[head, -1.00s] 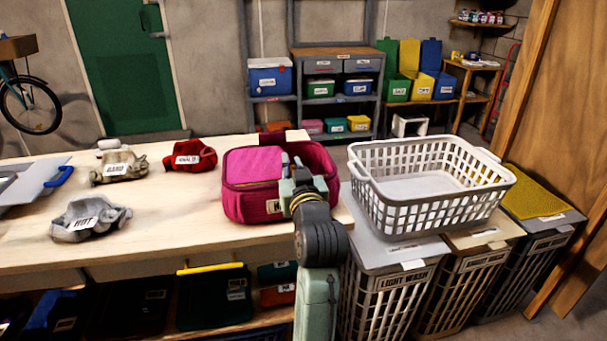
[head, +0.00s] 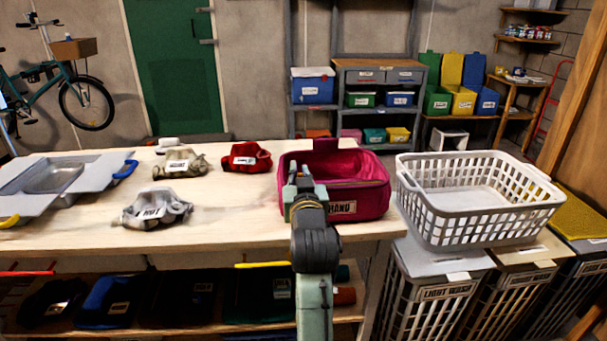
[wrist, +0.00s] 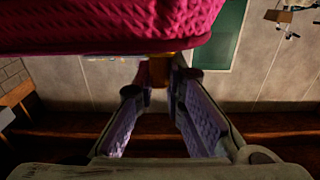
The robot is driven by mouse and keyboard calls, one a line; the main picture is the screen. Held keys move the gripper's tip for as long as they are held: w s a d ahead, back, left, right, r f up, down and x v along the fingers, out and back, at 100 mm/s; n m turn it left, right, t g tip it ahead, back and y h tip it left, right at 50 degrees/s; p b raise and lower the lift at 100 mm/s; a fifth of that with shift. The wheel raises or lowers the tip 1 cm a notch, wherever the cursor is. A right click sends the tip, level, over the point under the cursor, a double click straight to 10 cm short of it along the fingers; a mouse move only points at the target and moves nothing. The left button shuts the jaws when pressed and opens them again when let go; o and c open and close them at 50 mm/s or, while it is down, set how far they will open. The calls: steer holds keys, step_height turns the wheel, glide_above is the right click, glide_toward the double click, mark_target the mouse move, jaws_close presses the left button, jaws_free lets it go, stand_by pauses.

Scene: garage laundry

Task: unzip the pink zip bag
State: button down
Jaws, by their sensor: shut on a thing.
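The pink zip bag (head: 362,199) stands on the wooden table near its right end, with a label on its front. Its top is open across most of its width and the inside shows. My gripper (head: 299,174) is at the bag's left end, partly hiding that side. In the wrist view the bag (wrist: 130,25) fills the top, and my gripper's fingers (wrist: 160,85) are shut around a small golden tab, seemingly the zip pull (wrist: 160,70). The exact contact is dark and partly hidden by the fingers.
Grey cloth marked HOT (head: 152,209), a beige cloth (head: 180,164) and a red cloth (head: 246,157) lie left of the bag on the table (head: 235,205). A white basket (head: 480,215) stands close on the right, on hampers. Bare table lies left of my gripper.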

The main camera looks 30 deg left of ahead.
steer(key=c, duration=1.6)
jaws_free()
steer(key=shift+s+d, duration=0.1)
steer(key=v, duration=0.7)
steer(key=shift+s+d, duration=0.1)
steer(key=shift+s, duration=0.05)
